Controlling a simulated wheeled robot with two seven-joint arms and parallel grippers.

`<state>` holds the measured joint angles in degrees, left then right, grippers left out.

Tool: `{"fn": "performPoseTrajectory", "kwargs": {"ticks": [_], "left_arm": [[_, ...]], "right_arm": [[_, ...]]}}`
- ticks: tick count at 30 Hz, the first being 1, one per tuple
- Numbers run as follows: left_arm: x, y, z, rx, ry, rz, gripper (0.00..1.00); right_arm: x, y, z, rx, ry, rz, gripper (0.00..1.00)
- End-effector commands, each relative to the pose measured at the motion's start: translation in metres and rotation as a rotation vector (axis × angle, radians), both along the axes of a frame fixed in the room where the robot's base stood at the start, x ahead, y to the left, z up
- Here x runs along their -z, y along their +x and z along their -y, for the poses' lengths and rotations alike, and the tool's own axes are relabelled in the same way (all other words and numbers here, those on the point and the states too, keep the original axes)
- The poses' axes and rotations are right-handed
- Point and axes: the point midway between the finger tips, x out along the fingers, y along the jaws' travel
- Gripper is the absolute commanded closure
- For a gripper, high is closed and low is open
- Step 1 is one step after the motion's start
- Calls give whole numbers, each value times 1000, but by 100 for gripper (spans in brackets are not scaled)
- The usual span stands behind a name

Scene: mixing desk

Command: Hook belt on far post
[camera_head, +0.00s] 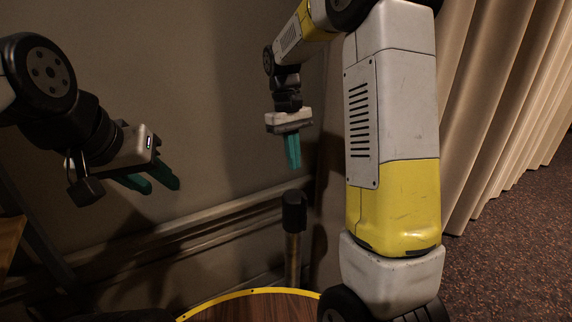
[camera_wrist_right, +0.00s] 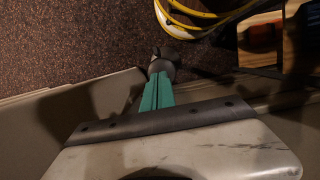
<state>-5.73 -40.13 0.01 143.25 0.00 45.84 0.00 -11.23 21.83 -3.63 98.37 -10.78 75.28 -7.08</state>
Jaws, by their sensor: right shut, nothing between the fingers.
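My right gripper (camera_head: 293,166) points straight down with its teal fingers shut together and empty. Below it stands a post with a black cap (camera_head: 294,212), upright, with a clear gap to the fingertips in the head view. In the right wrist view the dark post top (camera_wrist_right: 162,62) shows just beyond the shut fingers (camera_wrist_right: 152,90). My left gripper (camera_head: 155,185) is at the left, tilted down to the right, its teal fingers apart with nothing between them. I cannot make out a belt for certain in either view.
A round wooden top with a yellow rim (camera_head: 255,292) lies at the bottom. Behind is a wall with a ledge (camera_head: 190,228); a curtain (camera_head: 505,100) hangs at the right over speckled carpet (camera_head: 510,270). A wooden box with a red item (camera_wrist_right: 262,36) shows in the wrist view.

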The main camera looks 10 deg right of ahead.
Motion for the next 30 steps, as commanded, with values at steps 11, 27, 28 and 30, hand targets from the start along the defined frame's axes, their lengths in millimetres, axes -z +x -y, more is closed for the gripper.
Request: {"fn": "performPoseTrajectory", "kwargs": {"ticks": [11,27,28,30], "left_arm": [[0,0,0,0,0,0,64],[0,0,0,0,0,0,64],[0,0,0,0,0,0,64],[0,0,0,0,0,0,64]], "right_arm": [[65,-17,6,1,-1,-4,100],[85,-20,8,1,0,0,100],[85,-20,8,1,0,0,100],[85,-20,8,1,0,0,100]]}}
